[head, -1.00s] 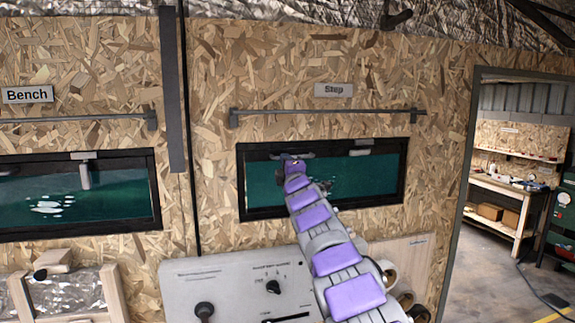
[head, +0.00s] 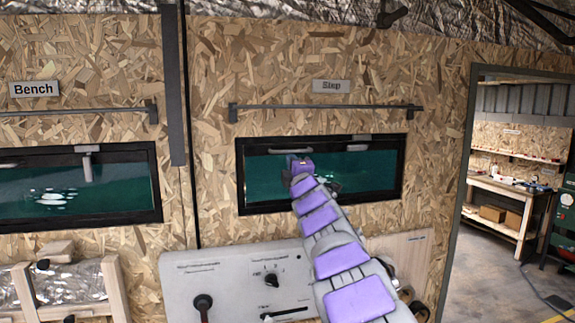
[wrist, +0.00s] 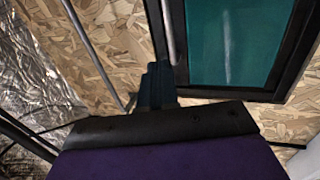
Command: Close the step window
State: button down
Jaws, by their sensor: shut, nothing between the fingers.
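The step window (head: 225,206) is a wide teal pane in a black frame, below the "Step" sign (head: 331,86). A pale latch (head: 362,140) is at the top right. I cannot tell whether the fingertips touch the window, or whether the pane sits fully flush.
A grey rail (head: 325,107) runs above the window. A grey control panel (head: 230,280) with knobs is below left. The bench window (head: 80,226) is at left, past a dark vertical post (head: 172,90). A doorway at right opens onto a workbench (head: 505,190).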

jog(key=b+v, duration=0.1)
jog(key=v, duration=0.6)
jog(key=s+d+f+m+g+h+b, duration=0.2)
jog(key=s+d+f+m+h, duration=0.15)
jog(key=d+f+m, duration=0.2)
jog(key=s+d+f+m+g+h+b, duration=0.1)
jog(key=s+d+f+m+h+b, duration=0.1)
jog(key=d+f+m+h, duration=0.35)
jog(key=s+d+f+m+g+h+b, duration=0.1)
jog(key=s+d+f+m+g+b, duration=0.1)
jog(key=s+d+f+g, duration=0.45)
jog(key=s+d+f+m+g+b, duration=0.1)
jog(key=s+d+f+m+b, duration=0.2)
jog(key=s+f, duration=0.6)
jog(key=s+a+f+m+g+y+b, duration=0.1)
jog(key=s+f+g, duration=0.3)
jog(key=s+f, duration=0.4)
jog(key=s+a+f+m+g+y+b, duration=0.1)
jog(key=s+a+f+m+g+b, duration=0.1)
jog(key=s+f, duration=0.6)
jog(key=s+a+f+m+g+y+b, duration=0.1)
jog(key=s+f+g, duration=0.4)
jog(key=s, duration=1.4)
notch_tip(320, 180, down, 4)
jog(key=shift+a+r+m+g+b, duration=0.1)
jog(key=shift+a+m+g+b, duration=0.3)
jog(key=shift+m+b, duration=0.4)
